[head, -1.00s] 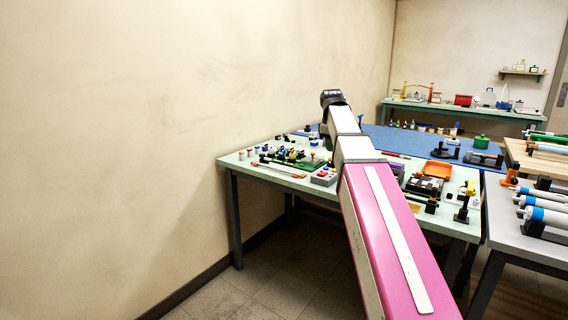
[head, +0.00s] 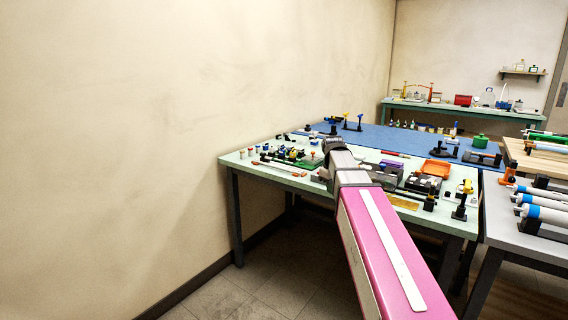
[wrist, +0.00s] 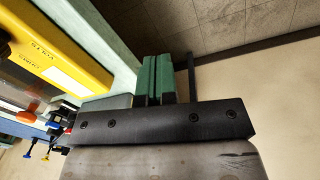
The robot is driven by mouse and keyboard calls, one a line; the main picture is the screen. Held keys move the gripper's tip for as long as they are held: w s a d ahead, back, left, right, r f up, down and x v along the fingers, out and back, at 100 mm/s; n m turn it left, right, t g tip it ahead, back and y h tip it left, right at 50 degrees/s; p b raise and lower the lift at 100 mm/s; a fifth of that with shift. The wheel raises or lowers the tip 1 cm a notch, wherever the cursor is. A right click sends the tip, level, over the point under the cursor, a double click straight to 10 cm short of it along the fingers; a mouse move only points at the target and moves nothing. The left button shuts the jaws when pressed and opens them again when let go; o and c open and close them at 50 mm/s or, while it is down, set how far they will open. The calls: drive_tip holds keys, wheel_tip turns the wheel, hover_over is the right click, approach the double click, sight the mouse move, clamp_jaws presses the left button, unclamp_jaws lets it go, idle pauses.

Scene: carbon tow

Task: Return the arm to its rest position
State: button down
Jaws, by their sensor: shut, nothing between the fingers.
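My pink arm (head: 385,255) reaches from the bottom right of the head view toward the pale green bench (head: 265,173). Its dark wrist end (head: 334,148) shows over the middle of that bench. The gripper itself is hidden behind the arm in the head view. In the wrist view my gripper (wrist: 156,62) shows its two green-padded fingers close together, shut and empty. They appear beside the bench edge (wrist: 108,32), with the floor beyond; I cannot tell the gap to the bench.
A yellow instrument (wrist: 62,50) fills the wrist view's upper left, near the fingers. Small parts, an orange tray (head: 436,168) and a black stand (head: 460,208) crowd the bench. A grey table (head: 520,238) with rolls stands at right. The floor (head: 250,290) at left is clear.

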drive_tip(key=s+f+m, duration=0.3)
drive_tip(key=s+f, duration=0.6)
drive_tip(key=f, duration=0.5)
drive_tip(key=s+f+m, duration=0.4)
drive_tip(key=s+f, duration=0.6)
drive_tip(key=f, duration=0.3)
drive_tip(key=shift+d+f+m+g+y, duration=0.3)
drive_tip(key=shift+f+g, duration=0.05)
drive_tip(key=shift+g, duration=0.05)
